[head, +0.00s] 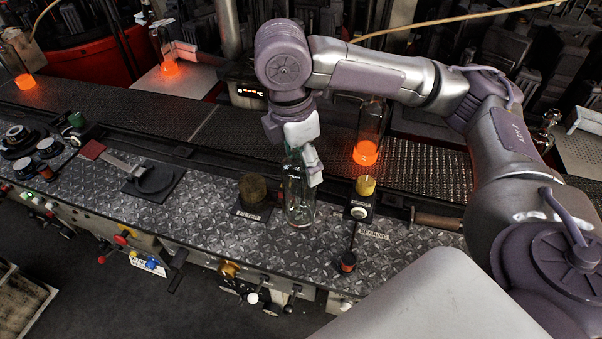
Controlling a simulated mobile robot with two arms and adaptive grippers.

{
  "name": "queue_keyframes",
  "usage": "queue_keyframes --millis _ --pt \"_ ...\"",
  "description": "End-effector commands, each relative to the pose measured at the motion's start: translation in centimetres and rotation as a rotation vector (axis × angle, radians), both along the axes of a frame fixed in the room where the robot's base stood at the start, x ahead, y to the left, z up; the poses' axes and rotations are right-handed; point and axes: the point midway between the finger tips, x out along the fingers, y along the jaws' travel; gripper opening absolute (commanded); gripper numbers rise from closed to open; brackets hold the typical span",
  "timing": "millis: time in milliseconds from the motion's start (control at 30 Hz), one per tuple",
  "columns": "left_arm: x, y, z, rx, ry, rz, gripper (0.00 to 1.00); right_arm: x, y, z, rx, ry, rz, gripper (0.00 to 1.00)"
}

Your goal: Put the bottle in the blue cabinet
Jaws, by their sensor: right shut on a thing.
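A clear glass bottle (299,205) stands upright, or nearly so, at the front metal ledge in the middle of the head view. My right gripper (308,168) is shut on its upper part from above. The fingers and wrist hide part of the bottle's neck. I cannot tell whether its base touches the ledge. My left gripper is not in view. I see no blue cabinet in this view.
A diamond-plate ledge (215,208) carries a round dark brush (253,188), a yellow-topped knob (365,186) and a black paddle (153,180). Behind runs a dark conveyor (130,117) with a glowing orange-based bottle (367,150). Levers line the front panel.

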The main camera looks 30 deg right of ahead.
Motion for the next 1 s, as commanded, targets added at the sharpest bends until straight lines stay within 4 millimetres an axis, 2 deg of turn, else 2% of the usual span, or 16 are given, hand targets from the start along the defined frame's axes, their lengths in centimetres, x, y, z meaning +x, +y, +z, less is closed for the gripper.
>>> queue_keyframes --millis 133,400,800,833,933,1000 --pt "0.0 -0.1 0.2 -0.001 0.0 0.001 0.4 0.4 0.1 -0.8 -0.003 0.001 0.001 0.04" --pt "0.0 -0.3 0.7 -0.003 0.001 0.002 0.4 0.3 0.1 -4.0 -0.002 0.0 0.001 0.04" --pt "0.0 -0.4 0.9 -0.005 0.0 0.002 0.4 0.3 0.1 -4.5 -0.001 0.0 0.001 0.04" --pt "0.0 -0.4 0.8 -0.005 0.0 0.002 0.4 0.3 0.1 -4.6 -0.001 0.0 0.001 0.79" --pt "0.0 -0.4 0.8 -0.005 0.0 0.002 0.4 0.3 0.1 -4.6 -0.001 0.0 0.001 0.95" --pt "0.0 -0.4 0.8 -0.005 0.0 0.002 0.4 0.3 0.1 -4.6 -0.001 0.0 0.001 0.99"
